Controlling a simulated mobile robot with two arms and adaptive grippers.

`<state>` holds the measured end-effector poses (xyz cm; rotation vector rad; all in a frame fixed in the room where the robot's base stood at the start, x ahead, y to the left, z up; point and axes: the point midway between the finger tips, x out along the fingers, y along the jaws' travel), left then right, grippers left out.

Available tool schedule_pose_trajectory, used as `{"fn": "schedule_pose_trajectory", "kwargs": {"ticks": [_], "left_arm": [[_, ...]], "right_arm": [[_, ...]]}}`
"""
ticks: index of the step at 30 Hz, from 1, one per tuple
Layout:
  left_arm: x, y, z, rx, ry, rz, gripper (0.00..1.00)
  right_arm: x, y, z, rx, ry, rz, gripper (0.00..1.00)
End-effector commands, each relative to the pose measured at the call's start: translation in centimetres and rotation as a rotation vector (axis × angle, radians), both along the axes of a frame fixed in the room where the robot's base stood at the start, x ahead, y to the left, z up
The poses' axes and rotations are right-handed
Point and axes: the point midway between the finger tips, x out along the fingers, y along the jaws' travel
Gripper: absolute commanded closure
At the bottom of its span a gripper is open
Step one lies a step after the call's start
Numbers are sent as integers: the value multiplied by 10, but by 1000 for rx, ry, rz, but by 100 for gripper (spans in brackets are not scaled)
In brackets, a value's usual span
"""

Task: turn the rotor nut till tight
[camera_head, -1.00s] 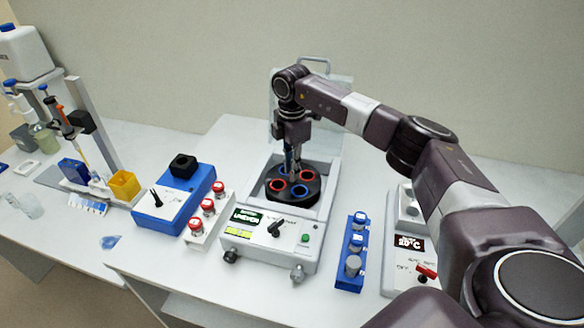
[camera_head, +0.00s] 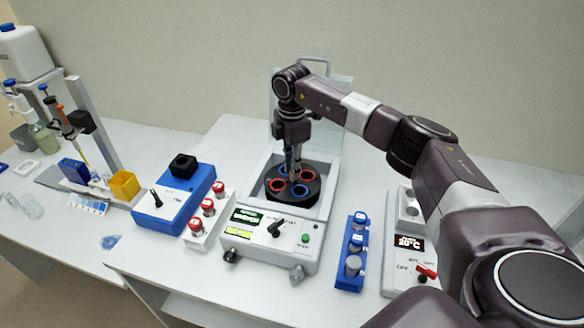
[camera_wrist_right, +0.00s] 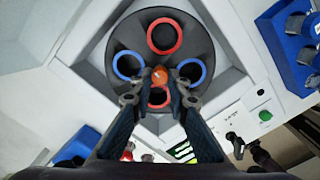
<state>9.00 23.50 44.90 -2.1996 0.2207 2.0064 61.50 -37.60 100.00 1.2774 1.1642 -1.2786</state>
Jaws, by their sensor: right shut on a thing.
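The black rotor (camera_head: 312,190) sits in the white centrifuge (camera_head: 262,248), with red and blue rings around its holes. My right gripper (camera_head: 293,174) points down over the rotor's middle. In the right wrist view the orange-topped rotor nut (camera_wrist_right: 159,76) is at the rotor's centre (camera_wrist_right: 128,36), and the fingertips of my right gripper (camera_wrist_right: 158,88) are shut on it from both sides. The nut's lower part is hidden by the fingers. In the head view the nut is hidden. My left gripper is not in view.
The clear lid (camera_head: 338,95) stands open behind the rotor. A rack of red-capped tubes (camera_head: 207,222) stands left of the centrifuge, with a blue device (camera_head: 178,205) beyond. A blue tube rack (camera_head: 349,272) and a heater block (camera_head: 398,262) stand at right, under my arm.

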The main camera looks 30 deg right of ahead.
Motion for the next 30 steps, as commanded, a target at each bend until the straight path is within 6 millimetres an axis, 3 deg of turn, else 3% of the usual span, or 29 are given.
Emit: {"fn": "schedule_pose_trajectory", "kwargs": {"ticks": [17, 18, 22, 30], "left_arm": [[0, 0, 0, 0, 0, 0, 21], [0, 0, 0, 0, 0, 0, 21], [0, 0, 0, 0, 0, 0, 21], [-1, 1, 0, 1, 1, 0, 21]], "right_arm": [[4, -2, 5, -2, -13, -3, 100], [4, -2, 5, -2, -13, -3, 84], [3, -2, 4, -2, -10, -3, 69], [1, -1, 2, 0, -4, -1, 67]]}}
